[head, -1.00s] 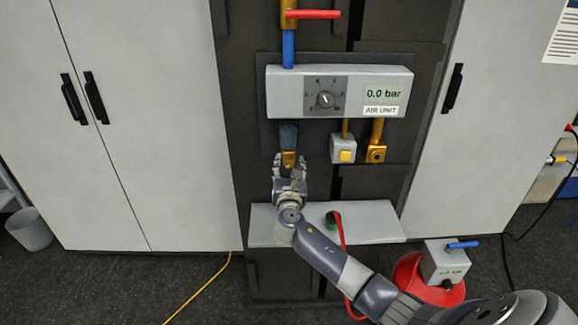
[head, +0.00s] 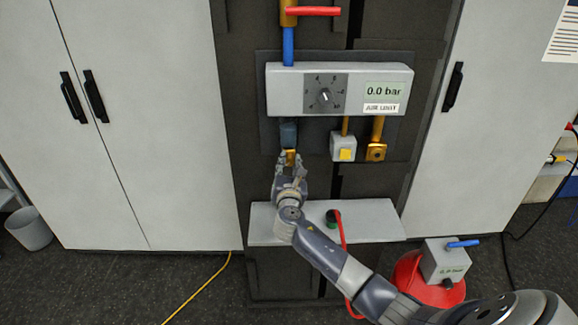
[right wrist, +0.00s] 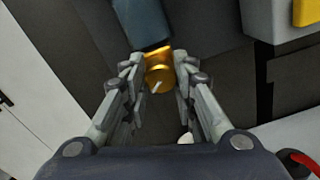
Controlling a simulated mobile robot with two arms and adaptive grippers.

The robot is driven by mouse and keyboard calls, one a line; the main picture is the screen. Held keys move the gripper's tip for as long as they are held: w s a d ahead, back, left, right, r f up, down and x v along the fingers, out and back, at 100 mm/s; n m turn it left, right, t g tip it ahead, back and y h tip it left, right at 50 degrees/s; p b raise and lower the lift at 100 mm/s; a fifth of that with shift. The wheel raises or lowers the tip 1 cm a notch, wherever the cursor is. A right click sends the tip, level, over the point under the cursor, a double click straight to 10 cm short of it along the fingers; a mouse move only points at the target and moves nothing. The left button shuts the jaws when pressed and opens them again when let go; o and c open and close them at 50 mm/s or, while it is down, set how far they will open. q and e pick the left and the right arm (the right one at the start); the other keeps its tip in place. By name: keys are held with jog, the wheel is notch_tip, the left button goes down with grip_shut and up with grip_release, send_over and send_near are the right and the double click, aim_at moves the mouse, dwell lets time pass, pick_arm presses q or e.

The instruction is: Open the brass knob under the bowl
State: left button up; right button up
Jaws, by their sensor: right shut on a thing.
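The brass knob (head: 290,157) hangs under the dark blue-grey bowl (head: 288,133), below the left end of the air unit (head: 430,92). My right gripper (head: 289,160) reaches up to the knob from below and is shut on it. In the right wrist view the knob (right wrist: 159,76) sits between the two fingertips of my right gripper (right wrist: 160,72), with a pale mark on its face. The bowl (right wrist: 146,22) is just above it. The fingers hide part of the knob in the head view. The left gripper is not in view.
A grey box with a yellow button (head: 345,155) and a brass outlet (head: 376,152) hang to the right of the bowl. A light shelf (head: 380,225) lies below, with a red hose (head: 343,250). A red tank (head: 412,270) stands at the lower right.

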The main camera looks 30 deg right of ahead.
jog(key=m+b, duration=0.1)
jog(key=m, duration=0.3)
jog(key=shift+f+b, duration=0.1)
jog(key=shift+b, duration=0.3)
jog(key=m+b, duration=0.2)
jog(key=m, duration=0.2)
jog(key=shift+m, duration=0.4)
jog(key=m+b, duration=0.1)
jog(key=m, duration=0.3)
jog(key=shift+m+b, duration=0.3)
jog(key=shift+b, duration=0.1)
jog(key=m+b, duration=0.1)
jog(key=m, duration=0.2)
jog(key=shift+y, duration=0.4)
jog(key=m+b, duration=0.1)
jog(key=m, duration=0.3)
jog(key=shift+r+m+b, duration=0.2)
jog(key=shift+m+b, duration=0.15)
jog(key=shift+m, duration=0.05)
jog(key=m, duration=0.3)
jog(key=shift+m+b, duration=0.3)
jog(key=shift+b, duration=0.1)
jog(key=m, duration=0.3)
jog(key=shift+d+r+m+t, duration=0.1)
jog(key=shift+m+t, duration=0.2)
jog(key=shift+m, duration=2.2)
